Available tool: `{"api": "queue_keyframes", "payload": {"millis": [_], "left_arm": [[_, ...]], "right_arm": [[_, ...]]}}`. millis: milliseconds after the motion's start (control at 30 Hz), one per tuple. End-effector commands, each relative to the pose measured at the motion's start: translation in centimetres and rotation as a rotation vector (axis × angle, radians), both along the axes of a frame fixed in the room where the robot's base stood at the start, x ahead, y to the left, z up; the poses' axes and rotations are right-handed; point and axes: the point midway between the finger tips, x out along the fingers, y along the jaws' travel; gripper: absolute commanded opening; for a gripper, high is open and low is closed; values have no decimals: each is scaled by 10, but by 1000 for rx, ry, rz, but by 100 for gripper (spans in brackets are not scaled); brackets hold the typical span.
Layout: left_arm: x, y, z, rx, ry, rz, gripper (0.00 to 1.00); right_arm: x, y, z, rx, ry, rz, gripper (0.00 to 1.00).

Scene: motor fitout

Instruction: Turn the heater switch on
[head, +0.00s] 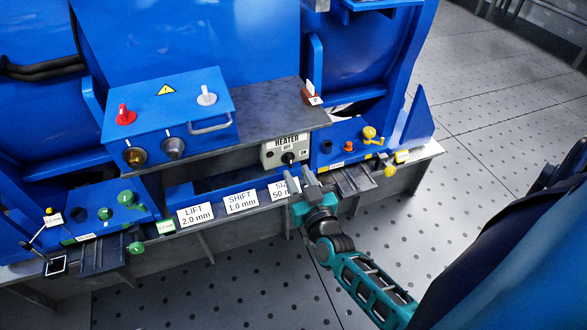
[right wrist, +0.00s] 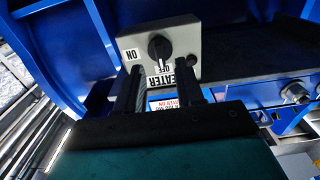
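The heater switch is a black rotary knob (head: 288,158) on a pale box (head: 270,155) labelled HEATER, with OFF and ON marks, fixed to the front of the blue machine. In the right wrist view the knob (right wrist: 159,46) shows close up, and its white mark appears to point at OFF. My right gripper (head: 307,180) is just below and in front of the box. In the right wrist view its two dark fingers (right wrist: 160,78) are apart with nothing held between them, and the knob shows beyond their tips. My left gripper is not in view.
A grey shelf (head: 265,117) juts out above the heater box. A blue control box (head: 165,105) with red and white knobs stands to the left. Yellow knobs (head: 370,134) stand to the right.

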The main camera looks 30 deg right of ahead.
Motion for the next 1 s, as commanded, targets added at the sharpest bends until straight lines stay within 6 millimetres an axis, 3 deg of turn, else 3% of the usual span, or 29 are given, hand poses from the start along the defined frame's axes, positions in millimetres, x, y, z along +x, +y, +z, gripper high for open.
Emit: {"api": "queue_keyframes", "payload": {"millis": [200,600,1000], "left_arm": [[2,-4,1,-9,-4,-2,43],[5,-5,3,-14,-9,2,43],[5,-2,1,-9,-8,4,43]], "right_arm": [[28,-7,0,-1,-1,0,37],[35,-8,0,-1,0,1,37],[34,-8,0,-1,0,1,0]]}}
